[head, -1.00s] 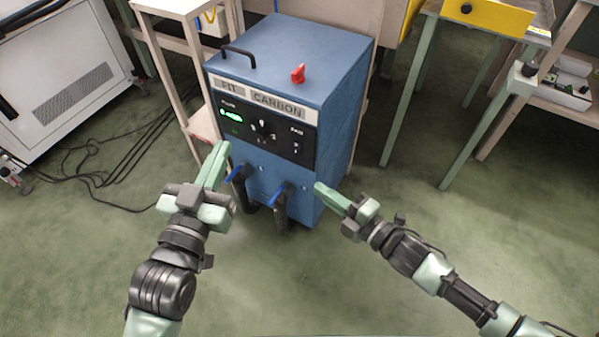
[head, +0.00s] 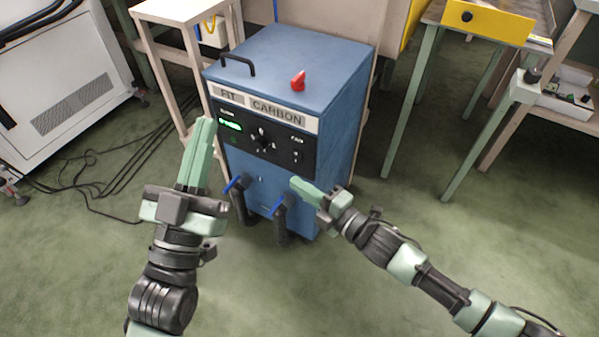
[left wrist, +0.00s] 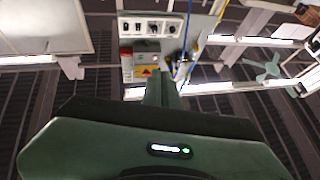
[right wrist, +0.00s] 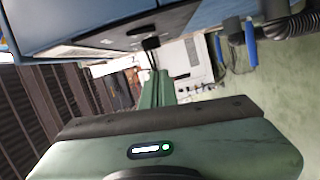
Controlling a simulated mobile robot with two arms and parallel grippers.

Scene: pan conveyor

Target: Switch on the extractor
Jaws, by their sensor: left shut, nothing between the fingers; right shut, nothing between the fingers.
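The extractor is a blue box (head: 283,49) with a black front panel (head: 290,149) under a "FIT CARBON" label. At the panel's left is a green-lit strip (head: 231,126); I cannot tell whether it is a switch or a display. A dark knob (head: 263,139) sits mid-panel. My left gripper (head: 208,122) is shut and empty, its tips just left of the green strip in the picture; contact cannot be told. My right gripper (head: 295,183) is shut and empty, in front of the lower front face. The right wrist view shows its fingers (right wrist: 155,87) near a blue body.
Two dark hoses with blue handles (head: 277,207) come from the lower front. A red piece (head: 298,80) and a black handle (head: 238,63) are on top. A white cabinet (head: 70,100) stands left, cables lie on the floor, and a green-legged table (head: 405,110) stands right.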

